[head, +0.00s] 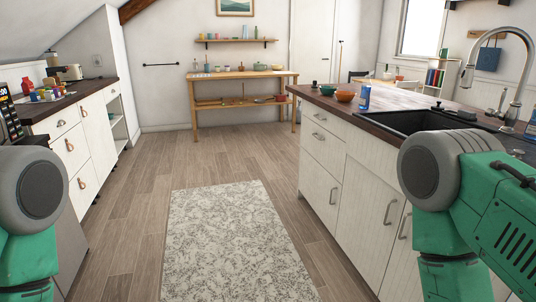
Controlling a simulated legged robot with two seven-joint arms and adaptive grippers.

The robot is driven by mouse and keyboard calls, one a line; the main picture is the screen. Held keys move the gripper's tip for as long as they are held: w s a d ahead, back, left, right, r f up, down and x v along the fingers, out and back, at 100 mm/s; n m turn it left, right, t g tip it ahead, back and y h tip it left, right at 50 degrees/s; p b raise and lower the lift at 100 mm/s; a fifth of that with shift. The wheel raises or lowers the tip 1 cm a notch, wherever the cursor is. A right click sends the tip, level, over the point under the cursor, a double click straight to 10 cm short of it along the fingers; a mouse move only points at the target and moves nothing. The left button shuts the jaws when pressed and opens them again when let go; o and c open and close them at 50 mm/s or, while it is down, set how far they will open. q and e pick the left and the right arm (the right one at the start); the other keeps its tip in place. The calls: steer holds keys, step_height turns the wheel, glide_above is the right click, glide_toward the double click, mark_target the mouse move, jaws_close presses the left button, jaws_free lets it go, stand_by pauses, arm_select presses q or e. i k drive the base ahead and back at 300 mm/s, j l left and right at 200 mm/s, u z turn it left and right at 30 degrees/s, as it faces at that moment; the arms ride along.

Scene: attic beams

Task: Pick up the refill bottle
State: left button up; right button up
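I cannot tell which item is the refill bottle; several small containers show. A blue can-shaped container (365,97) stands upright on the dark top of the kitchen island at the right. Another blue container (531,125) is cut off by the right edge, behind the sink. A red bottle-like item (28,86) stands on the left counter, and small bottle-like items (207,66) stand on the wooden table at the back wall. Green and grey parts of my arms show at both lower sides. Neither gripper is in view.
The island (345,170) with a black sink (410,122) and tall faucet fills the right. An orange bowl (345,96) sits near its far corner. The left counter (70,98) holds colourful jars. Between them, the wood floor and grey rug (232,240) are clear.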

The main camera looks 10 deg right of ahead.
mark_target(366, 86)
steer(key=i, duration=2.05)
